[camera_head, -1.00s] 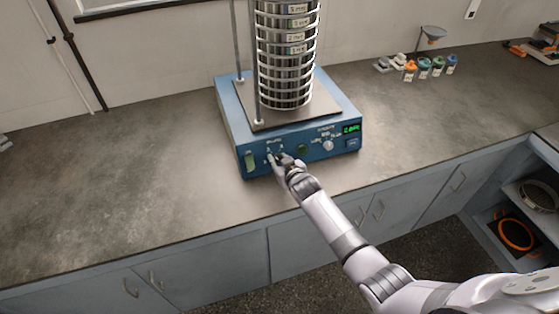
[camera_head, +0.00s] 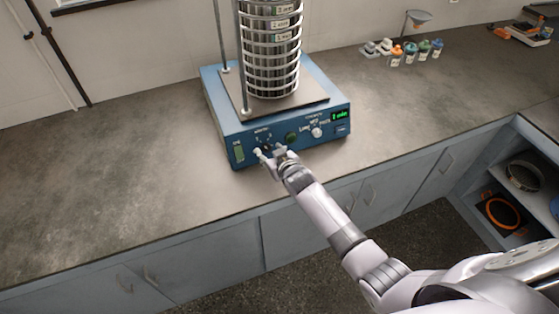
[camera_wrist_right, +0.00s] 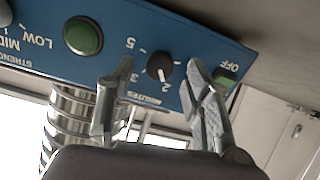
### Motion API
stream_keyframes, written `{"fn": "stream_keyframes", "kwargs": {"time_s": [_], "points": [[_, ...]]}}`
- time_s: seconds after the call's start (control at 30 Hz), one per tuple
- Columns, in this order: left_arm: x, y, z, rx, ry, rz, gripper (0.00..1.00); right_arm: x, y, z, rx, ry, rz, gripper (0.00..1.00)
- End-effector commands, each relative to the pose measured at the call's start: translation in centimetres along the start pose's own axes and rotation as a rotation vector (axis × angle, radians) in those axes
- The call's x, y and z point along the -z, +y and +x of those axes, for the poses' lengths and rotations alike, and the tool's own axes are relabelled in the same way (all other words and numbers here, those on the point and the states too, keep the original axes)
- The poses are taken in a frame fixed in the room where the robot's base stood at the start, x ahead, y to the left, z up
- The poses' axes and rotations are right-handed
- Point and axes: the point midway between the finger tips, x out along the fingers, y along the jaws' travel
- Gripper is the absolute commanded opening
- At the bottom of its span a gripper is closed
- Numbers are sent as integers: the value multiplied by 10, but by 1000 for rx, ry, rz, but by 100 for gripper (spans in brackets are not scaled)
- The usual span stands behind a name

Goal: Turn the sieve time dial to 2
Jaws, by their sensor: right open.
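The sieve time dial (camera_wrist_right: 160,67) is a round black knob on the blue panel, marked MINUTES, in the upside-down right wrist view. Its white pointer line faces the printed 2. My right gripper (camera_wrist_right: 157,92) is open, with one finger on each side of the dial and gaps to it. In the head view my right gripper (camera_head: 268,154) is at the front panel of the blue sieve shaker (camera_head: 225,122) and partly hides the dial. The green display (camera_head: 340,116) seems to read 2 min. My left gripper is not in view.
A green button (camera_wrist_right: 83,36) and the strength knob (camera_head: 317,132) lie beside the dial; an OFF switch (camera_wrist_right: 226,77) is on its other side. A sieve stack (camera_head: 270,60) stands on the shaker. The counter (camera_head: 110,150) to the left is clear.

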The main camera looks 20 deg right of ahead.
Motion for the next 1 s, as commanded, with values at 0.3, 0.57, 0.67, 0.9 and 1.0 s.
{"fn": "stream_keyframes", "kwargs": {"time_s": [0.3,0.57,0.67,0.9,1.0], "points": [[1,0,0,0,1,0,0,-1,0,-55,0,-1,-1,46],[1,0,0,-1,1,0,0,-1,0,-89,0,-1,-1,46],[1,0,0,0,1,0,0,-1,0,-94,0,-2,-1,46],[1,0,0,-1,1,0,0,0,0,-97,0,-1,-1,46],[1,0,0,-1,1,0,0,0,0,-97,0,-2,-1,46]]}}
